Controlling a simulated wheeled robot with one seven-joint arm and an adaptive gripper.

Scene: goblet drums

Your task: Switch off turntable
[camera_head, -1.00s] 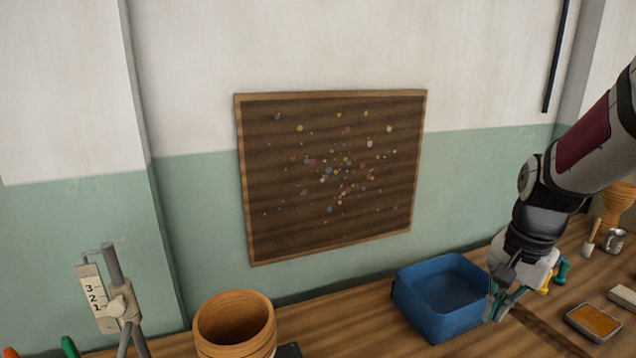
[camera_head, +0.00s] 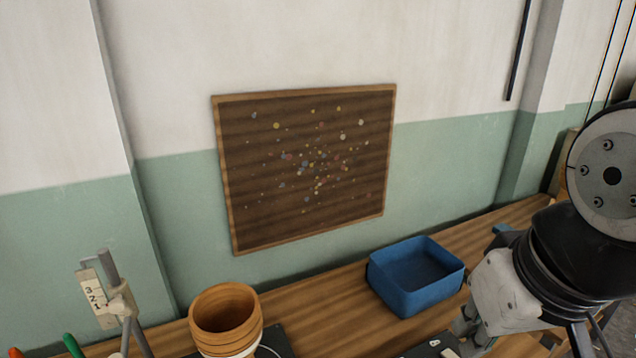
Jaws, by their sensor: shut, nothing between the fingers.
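An orange-brown ringed pot (camera_head: 212,340) stands at the lower edge of the head view. Under it show part of a pale round disc and a dark flat base (camera_head: 276,342), which looks like the turntable. A dark panel with small white parts (camera_head: 434,346) lies at the bottom edge, cut off by the frame; I cannot tell whether it is a switch. My gripper (camera_head: 464,345) is shut and empty, pointing down just right of that panel. Its fingertips are near the bottom edge, and I cannot tell whether they touch anything.
An empty blue bin (camera_head: 385,290) stands on the wooden bench (camera_head: 340,300) behind my gripper. A stand with a numbered scale (camera_head: 97,298) and green and red handles are at lower left. A speckled board (camera_head: 300,235) hangs on the wall.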

